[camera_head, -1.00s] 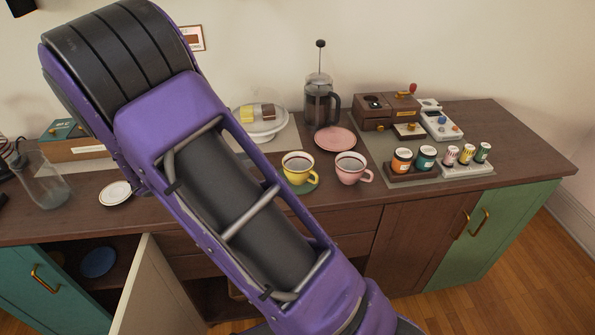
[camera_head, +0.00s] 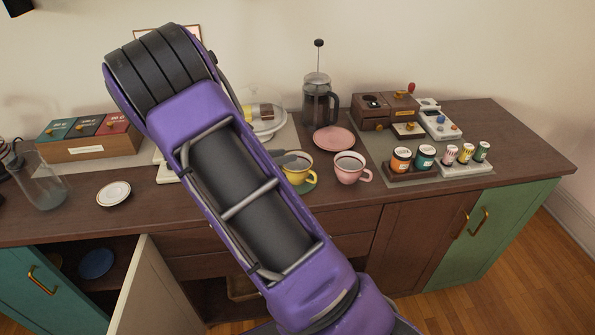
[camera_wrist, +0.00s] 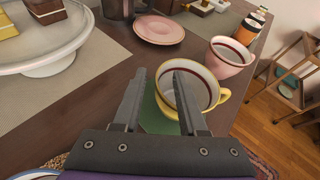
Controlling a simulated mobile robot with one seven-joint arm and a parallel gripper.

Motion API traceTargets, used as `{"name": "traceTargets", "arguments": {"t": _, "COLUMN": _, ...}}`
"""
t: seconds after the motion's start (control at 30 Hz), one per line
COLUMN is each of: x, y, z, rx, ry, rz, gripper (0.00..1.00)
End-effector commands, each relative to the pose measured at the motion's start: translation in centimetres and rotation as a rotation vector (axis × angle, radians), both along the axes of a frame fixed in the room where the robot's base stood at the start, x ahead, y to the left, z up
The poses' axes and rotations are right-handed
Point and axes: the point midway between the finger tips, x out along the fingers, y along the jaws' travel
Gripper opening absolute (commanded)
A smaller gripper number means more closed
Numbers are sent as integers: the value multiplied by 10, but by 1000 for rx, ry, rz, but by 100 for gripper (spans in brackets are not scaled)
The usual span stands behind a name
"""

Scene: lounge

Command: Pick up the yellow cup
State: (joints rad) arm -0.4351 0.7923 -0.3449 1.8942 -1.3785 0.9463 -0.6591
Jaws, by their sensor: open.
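My gripper is open and empty. The left finger is outside the cup's left rim and the right finger overlaps the cup's opening; I cannot tell whether it is inside or above. In the head view only a grey gripper part shows at the cup's left; my arm hides the rest.
A pink cup (camera_head: 349,170) stands close on the right. A pink plate (camera_head: 333,140) and a French press (camera_head: 318,103) are behind. A cake stand (camera_wrist: 60,52) is at the left. Jars (camera_head: 401,160) stand further right. A cabinet door (camera_head: 155,290) hangs open below.

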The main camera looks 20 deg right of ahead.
Motion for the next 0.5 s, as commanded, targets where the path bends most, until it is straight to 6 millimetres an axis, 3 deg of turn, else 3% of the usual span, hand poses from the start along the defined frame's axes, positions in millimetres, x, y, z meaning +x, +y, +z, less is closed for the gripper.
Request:
{"name": "traceTargets", "arguments": {"t": 0.2, "x": 1, "y": -1, "z": 0, "rx": 0, "ry": -1, "rz": 2, "gripper": 40}}
{"name": "traceTargets", "arguments": {"t": 0.4, "x": 1, "y": 0, "z": 0, "rx": 0, "ry": 0, "rz": 1, "gripper": 4}}
{"name": "traceTargets", "arguments": {"t": 0.5, "x": 1, "y": 0, "z": 0, "rx": 0, "ry": 0, "rz": 1, "gripper": 0}}
